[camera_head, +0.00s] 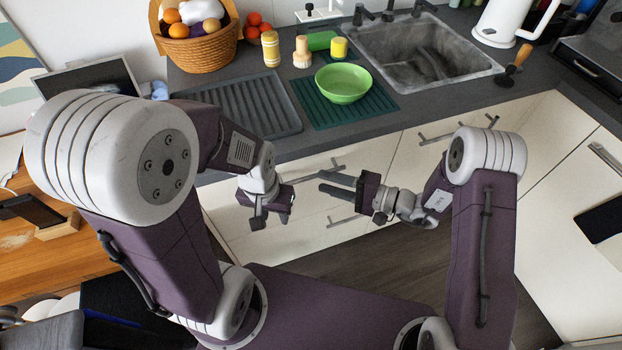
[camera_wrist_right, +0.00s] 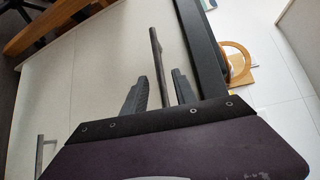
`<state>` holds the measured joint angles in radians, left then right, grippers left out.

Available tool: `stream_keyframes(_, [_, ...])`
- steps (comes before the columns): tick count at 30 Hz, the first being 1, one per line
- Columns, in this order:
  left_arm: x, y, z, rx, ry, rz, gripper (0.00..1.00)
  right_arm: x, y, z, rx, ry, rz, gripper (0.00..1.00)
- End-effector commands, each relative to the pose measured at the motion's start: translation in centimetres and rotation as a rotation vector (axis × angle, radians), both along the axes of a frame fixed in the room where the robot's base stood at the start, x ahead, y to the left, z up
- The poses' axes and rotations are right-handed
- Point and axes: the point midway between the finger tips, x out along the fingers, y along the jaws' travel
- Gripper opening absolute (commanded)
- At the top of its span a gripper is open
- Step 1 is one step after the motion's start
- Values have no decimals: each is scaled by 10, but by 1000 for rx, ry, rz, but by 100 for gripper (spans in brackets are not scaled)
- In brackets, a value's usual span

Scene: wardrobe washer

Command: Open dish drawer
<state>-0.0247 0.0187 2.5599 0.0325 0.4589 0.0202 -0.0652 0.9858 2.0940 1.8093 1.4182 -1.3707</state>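The upper white drawer front (camera_head: 262,190) sits under the dark countertop and looks closed; I take it as the dish drawer. Its dark bar handle (camera_head: 322,170) runs along the front, and it also shows in the right wrist view (camera_wrist_right: 156,52). My right gripper (camera_head: 322,182) is at this handle, fingers pointing left in the head view. In the wrist view its two fingers (camera_wrist_right: 160,88) are apart, with the handle bar between them; contact cannot be made out. My left gripper (camera_head: 268,218) hangs in front of the drawer fronts to the left, its finger gap unclear.
A lower drawer handle (camera_head: 345,221) lies below. On the countertop (camera_head: 410,112) stand a green bowl (camera_head: 343,83), a drying mat, a fruit basket (camera_head: 200,50) and a sink (camera_head: 425,55). Another cabinet handle (camera_head: 455,133) is to the right. Wooden floor (camera_head: 400,265) is free in front.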

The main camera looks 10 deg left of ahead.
Motion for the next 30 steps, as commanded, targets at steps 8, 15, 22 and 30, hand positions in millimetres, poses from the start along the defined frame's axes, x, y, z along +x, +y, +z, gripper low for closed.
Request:
stream_keyframes(8, [0, 0, -1, 0, 0, 0, 36, 8, 48, -7, 0, -2, 3, 34])
stream_keyframes(15, [0, 0, -1, 0, 0, 0, 36, 10, 55, -8, -1, 0, 0, 34])
stream_keyframes(22, [0, 0, -1, 0, 0, 0, 36, 9, 55, -8, -1, 0, 0, 0])
stream_keyframes(30, [0, 0, -1, 0, 0, 0, 36, 9, 54, -8, -1, 0, 0, 0])
